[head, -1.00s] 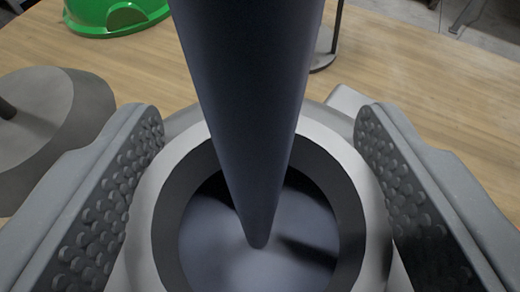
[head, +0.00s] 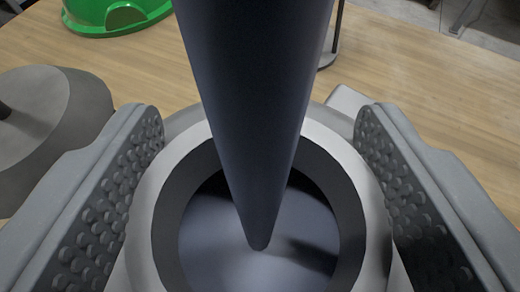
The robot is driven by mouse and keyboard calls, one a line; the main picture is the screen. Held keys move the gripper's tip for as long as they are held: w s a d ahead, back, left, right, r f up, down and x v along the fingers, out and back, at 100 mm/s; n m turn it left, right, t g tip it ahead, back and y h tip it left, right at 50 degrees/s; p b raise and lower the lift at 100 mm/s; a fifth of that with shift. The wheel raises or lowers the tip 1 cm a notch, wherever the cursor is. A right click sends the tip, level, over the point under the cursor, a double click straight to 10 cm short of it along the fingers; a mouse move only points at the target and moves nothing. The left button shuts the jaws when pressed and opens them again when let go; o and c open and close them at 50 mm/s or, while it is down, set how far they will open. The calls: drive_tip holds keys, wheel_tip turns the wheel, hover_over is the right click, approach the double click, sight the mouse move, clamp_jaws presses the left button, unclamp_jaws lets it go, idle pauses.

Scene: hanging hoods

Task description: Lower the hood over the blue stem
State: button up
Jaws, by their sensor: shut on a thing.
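The hood (head: 157,205) is a grey ring-shaped body with a pale rim and a dark inner wall, seen from above at the bottom centre. My gripper (head: 260,195) is shut on it, with one studded finger pad on each side. The dark blue stem (head: 255,110) comes down from the top edge through the hood's opening and narrows to its foot. It appears to stand on a blue-grey surface (head: 215,245) seen inside the ring. The stem's top is out of frame. The hood's lower edge and its height above the table are hidden.
A grey disc-shaped base (head: 50,115) with a dark rod lies at left on the wooden table (head: 430,90). A green rounded object (head: 115,15) is at the upper left. Another thin dark pole (head: 336,30) stands behind the stem. The table at right is mostly clear.

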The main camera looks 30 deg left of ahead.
drive_tip(key=shift+f, duration=0.15)
drive_tip(key=o, duration=1.7)
drive_tip(key=shift+s, duration=0.1)
